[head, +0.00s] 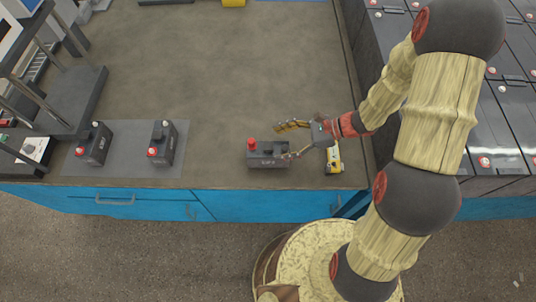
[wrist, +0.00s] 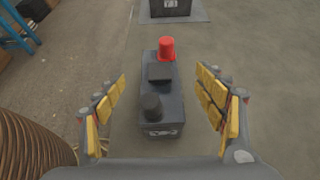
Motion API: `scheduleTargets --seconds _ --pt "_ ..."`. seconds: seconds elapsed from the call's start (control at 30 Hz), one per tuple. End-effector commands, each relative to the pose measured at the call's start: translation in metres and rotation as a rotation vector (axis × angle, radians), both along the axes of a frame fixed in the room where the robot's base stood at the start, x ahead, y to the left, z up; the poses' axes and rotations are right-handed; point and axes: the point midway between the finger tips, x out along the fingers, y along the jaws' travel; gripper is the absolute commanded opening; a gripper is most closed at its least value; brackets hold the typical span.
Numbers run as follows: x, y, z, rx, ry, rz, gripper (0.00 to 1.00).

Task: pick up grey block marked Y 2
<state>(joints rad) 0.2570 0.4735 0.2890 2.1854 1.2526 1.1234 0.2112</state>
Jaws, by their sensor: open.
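A dark grey block (head: 268,158) with a red cap and a dark cap lies near the front edge of the table. In the wrist view the same block (wrist: 158,100) runs lengthwise between the fingers, red cap at the far end. A light marking shows on its near end but is too small to read for certain. My gripper (head: 287,140) is open, one yellow-padded finger on each side of the block. The wrist view shows gaps between both fingers (wrist: 160,88) and the block, and nothing held.
Two similar dark blocks (head: 93,146) (head: 162,145) stand on a grey mat (head: 126,160) to the left. A small yellow device (head: 333,160) is just right of my gripper. Rows of dark batteries (head: 492,120) fill the right side. The middle of the table is clear.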

Motion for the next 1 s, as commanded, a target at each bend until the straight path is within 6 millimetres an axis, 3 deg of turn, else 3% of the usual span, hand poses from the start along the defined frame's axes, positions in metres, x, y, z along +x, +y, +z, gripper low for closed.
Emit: scheduleTargets --seconds 0.4,0.67,1.0 --pt "0.000 0.043 -0.028 -0.001 -0.001 0.003 0.71" --pt "0.001 0.045 -0.028 -0.001 -0.002 0.001 0.71" --pt "0.001 0.045 -0.028 -0.001 -0.002 0.001 0.53"
